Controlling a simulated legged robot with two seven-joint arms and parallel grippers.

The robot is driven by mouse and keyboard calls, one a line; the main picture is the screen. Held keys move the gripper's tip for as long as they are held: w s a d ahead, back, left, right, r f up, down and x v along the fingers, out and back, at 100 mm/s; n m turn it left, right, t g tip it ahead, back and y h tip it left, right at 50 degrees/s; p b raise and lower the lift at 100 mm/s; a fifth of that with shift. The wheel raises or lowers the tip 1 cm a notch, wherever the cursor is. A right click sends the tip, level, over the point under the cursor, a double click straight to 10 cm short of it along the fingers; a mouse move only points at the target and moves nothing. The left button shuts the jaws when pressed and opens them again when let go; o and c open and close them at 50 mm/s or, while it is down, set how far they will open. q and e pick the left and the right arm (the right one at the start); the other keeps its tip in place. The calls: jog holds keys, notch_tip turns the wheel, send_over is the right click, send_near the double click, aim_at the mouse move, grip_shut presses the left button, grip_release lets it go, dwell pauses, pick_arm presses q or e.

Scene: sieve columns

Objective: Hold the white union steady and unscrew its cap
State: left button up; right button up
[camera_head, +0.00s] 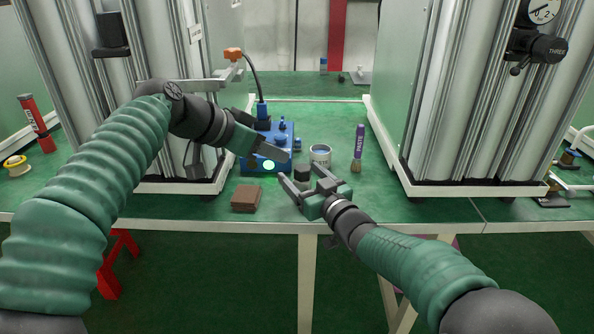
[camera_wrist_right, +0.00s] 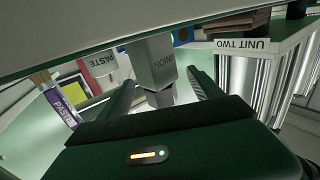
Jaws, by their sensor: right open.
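A blue unit (camera_head: 283,130) stands behind the grippers. A white tin (camera_head: 320,153) and a purple paste brush (camera_head: 358,145) are to the right. A brown block (camera_head: 245,198) lies at the front left. Tall sieve columns (camera_head: 465,95) flank both sides.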

jog(key=shift+x, duration=1.55)
jog(key=c, duration=1.5)
